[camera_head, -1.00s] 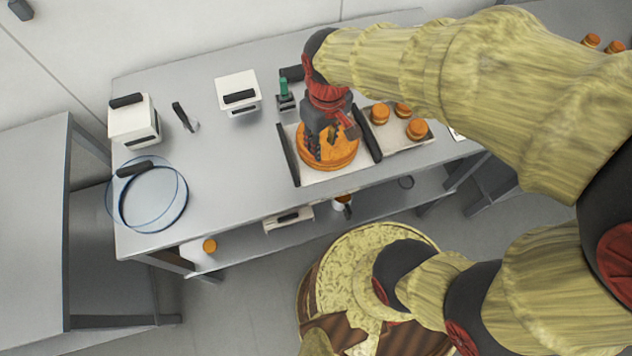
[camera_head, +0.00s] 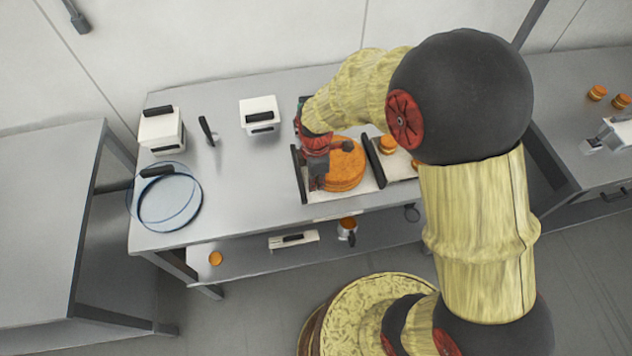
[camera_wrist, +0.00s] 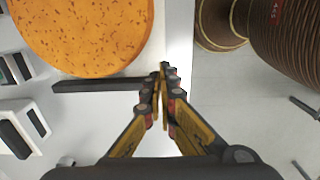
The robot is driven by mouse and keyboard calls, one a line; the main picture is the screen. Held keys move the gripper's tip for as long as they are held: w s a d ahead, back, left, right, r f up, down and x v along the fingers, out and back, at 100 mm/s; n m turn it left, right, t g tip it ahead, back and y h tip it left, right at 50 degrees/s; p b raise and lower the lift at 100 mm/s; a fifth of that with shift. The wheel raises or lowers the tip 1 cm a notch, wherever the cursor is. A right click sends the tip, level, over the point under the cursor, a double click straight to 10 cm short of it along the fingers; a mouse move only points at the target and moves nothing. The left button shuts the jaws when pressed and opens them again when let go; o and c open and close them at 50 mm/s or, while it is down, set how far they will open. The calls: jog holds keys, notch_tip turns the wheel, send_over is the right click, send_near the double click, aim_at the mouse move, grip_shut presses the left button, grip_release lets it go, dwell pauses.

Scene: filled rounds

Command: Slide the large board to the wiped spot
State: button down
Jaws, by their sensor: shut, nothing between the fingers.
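The large board (camera_head: 369,185) is a pale slab with black bar handles at its left and right ends. It lies on the steel table and carries a big round orange-brown cake (camera_head: 347,163). My gripper (camera_head: 317,187) is shut and empty, low over the board's front left part, between the left handle (camera_head: 298,173) and the cake. In the wrist view, my gripper's closed fingertips (camera_wrist: 163,72) are beside the end of a black handle bar (camera_wrist: 100,85), with the cake (camera_wrist: 80,35) to the upper left. Contact is unclear. I cannot make out a wiped spot.
A smaller board with small round cakes (camera_head: 388,142) adjoins on the right, partly hidden by my arm. White boxes (camera_head: 260,113) and a blue-rimmed clear round dish (camera_head: 170,205) stand to the left. The table (camera_head: 235,180) is clear between dish and board.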

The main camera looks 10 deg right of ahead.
aim_at(315, 199)
notch_tip(315, 199, down, 7)
jog(key=shift+r+b, duration=0.1)
jog(key=shift+b, duration=0.25)
jog(key=shift+a, duration=0.1)
jog(key=a, duration=2.6)
